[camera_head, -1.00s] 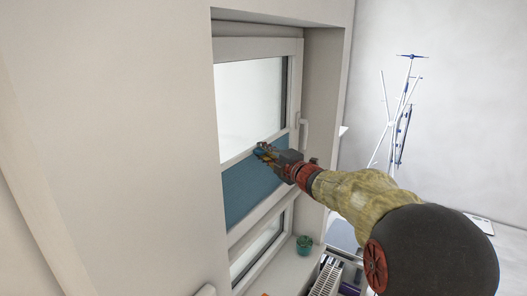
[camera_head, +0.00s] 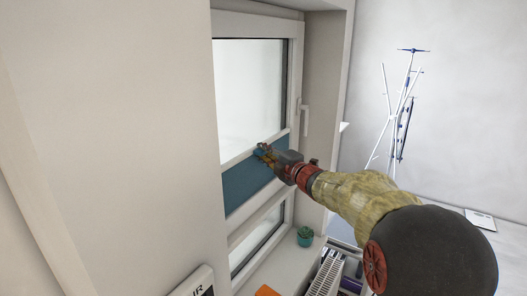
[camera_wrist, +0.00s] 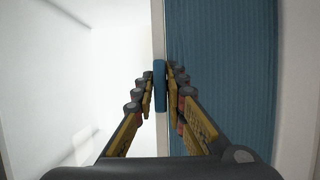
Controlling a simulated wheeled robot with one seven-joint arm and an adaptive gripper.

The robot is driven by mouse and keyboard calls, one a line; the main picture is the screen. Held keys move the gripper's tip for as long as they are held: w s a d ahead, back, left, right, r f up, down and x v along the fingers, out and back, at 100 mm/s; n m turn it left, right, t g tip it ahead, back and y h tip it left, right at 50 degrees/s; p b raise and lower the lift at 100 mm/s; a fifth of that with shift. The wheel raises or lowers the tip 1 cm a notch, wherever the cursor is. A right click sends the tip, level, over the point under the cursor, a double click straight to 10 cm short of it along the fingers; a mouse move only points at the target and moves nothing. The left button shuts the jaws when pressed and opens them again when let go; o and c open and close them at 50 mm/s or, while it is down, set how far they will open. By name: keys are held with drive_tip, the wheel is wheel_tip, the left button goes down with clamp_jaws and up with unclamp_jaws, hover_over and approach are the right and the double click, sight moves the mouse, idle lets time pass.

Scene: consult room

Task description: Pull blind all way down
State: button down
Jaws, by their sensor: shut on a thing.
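The blue pleated blind (camera_head: 245,187) covers a band low in the window. Bare bright glass shows above it and below it. A pale rail (camera_head: 236,159) runs along its upper edge, with a small blue handle on it. My gripper (camera_head: 261,150) is at this rail, near its right part. In the wrist view the blue handle (camera_wrist: 160,84) sits between the two yellow and black fingers, which are shut on it. The blue fabric also shows in the wrist view (camera_wrist: 222,70), right of the rail.
The window handle (camera_head: 304,117) is on the frame right of my gripper. A green potted plant (camera_head: 305,236) stands on the sill below. A radiator (camera_head: 326,275) and an orange thing (camera_head: 267,290) are near the bottom. A white coat stand (camera_head: 394,110) is at the back right.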

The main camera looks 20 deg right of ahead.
wheel_tip(320, 180, down, 12)
drive_tip(key=b, duration=0.9)
drive_tip(key=shift+r, duration=0.35)
drive_tip(key=c, duration=1.9)
unclamp_jaws()
drive_tip(key=shift+s, duration=0.1)
drive_tip(key=s, duration=0.4)
drive_tip(key=s+d, duration=0.1)
drive_tip(key=s, duration=0.2)
drive_tip(key=s+d, duration=0.1)
drive_tip(key=s, duration=0.3)
drive_tip(key=shift+s+d, duration=0.15)
drive_tip(key=shift+s, duration=0.15)
drive_tip(key=shift+o, duration=0.5)
